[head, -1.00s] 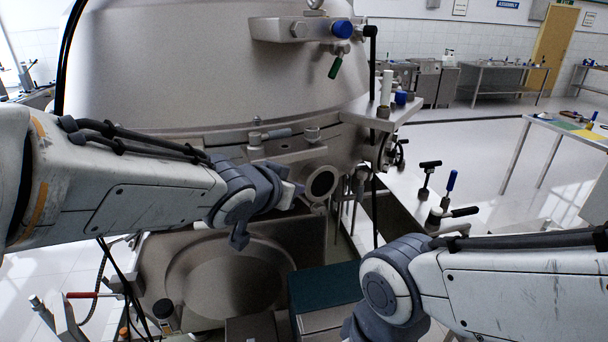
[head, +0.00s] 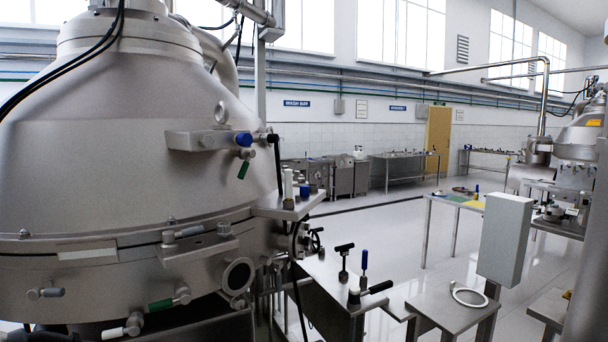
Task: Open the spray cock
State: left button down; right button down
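The large steel disc separator (head: 110,170) fills the left of the head view. Its upper bracket (head: 195,141) carries a blue knob (head: 243,139) and a small green handle (head: 243,170) that hangs tilted below it. Low on the body are a green-handled cock (head: 168,303), a white-handled cock (head: 122,328) and a grey-handled fitting (head: 45,293). A grey lever (head: 183,234) lies roughly level above a round port (head: 238,277). No label shows which of these is the spray cock. Neither of my grippers is in view.
A side shelf (head: 290,207) with small fittings juts from the separator's right. Beyond it stand a steel bench (head: 335,292) with black and blue handles and a grey box (head: 506,240) on a post. Open floor (head: 375,225) lies between them and the back-wall tables.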

aim_at(250, 154)
jog(key=u, duration=0.9)
jog(key=k, duration=0.1)
jog(key=z, duration=2)
jog(key=i, duration=0.75)
jog(key=u, duration=0.7)
jog(key=i, duration=0.55)
jog(key=u, duration=0.65)
